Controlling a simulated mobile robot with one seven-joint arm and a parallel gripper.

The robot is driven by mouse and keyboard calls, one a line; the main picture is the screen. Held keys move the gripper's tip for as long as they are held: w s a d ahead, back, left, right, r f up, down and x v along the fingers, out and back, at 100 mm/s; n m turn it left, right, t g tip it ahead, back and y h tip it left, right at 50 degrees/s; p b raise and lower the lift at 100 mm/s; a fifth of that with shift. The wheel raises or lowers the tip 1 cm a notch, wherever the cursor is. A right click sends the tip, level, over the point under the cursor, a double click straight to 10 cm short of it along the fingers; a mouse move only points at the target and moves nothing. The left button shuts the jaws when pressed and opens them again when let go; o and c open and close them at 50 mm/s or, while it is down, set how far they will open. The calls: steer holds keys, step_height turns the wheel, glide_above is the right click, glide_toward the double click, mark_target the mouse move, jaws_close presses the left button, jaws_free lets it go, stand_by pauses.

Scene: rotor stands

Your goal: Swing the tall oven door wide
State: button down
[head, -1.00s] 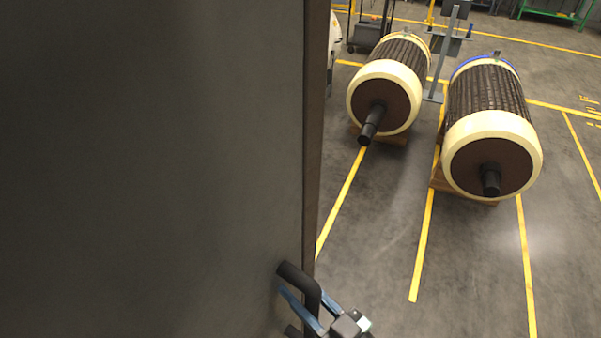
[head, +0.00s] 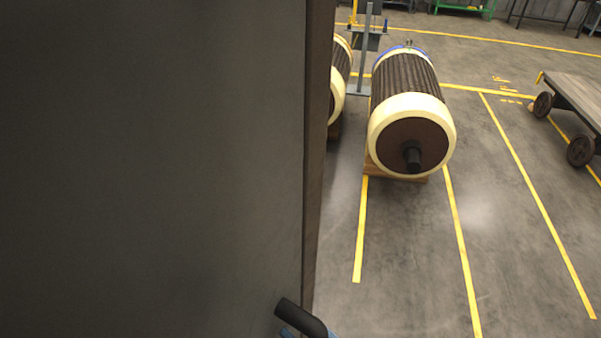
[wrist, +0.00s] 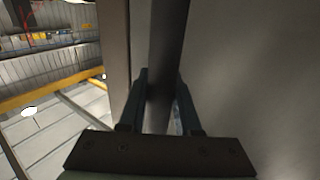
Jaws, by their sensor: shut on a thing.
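The tall oven door (head: 150,170) is a large dark grey panel filling the left half of the head view, with a brown edge on its right. Its black bar handle (head: 300,318) shows at the bottom of that view, partly cut off. In the wrist view, the handle (wrist: 168,50) runs between the two blue fingers of my gripper (wrist: 160,105), which is shut on it. The door face (wrist: 250,80) lies close on the right there. In the head view only slivers of the fingers show at the bottom edge.
A rotor (head: 411,115) rests on a wooden support on the floor, and another rotor (head: 340,85) is partly hidden behind the door. A flat cart (head: 575,100) with dark wheels stands at the right. The grey floor (head: 410,260) with yellow lines is open in front.

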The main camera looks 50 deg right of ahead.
steer(key=shift+s+d+f, duration=0.25)
steer(key=shift+s+f, duration=0.1)
steer(key=shift+s, duration=0.3)
steer(key=c, duration=0.9)
jaws_free()
steer(key=shift+s, duration=0.1)
steer(key=s+b, duration=0.4)
steer(key=s, duration=0.9)
steer(key=shift+s+a+r+b, duration=0.35)
steer(key=shift+s, duration=0.05)
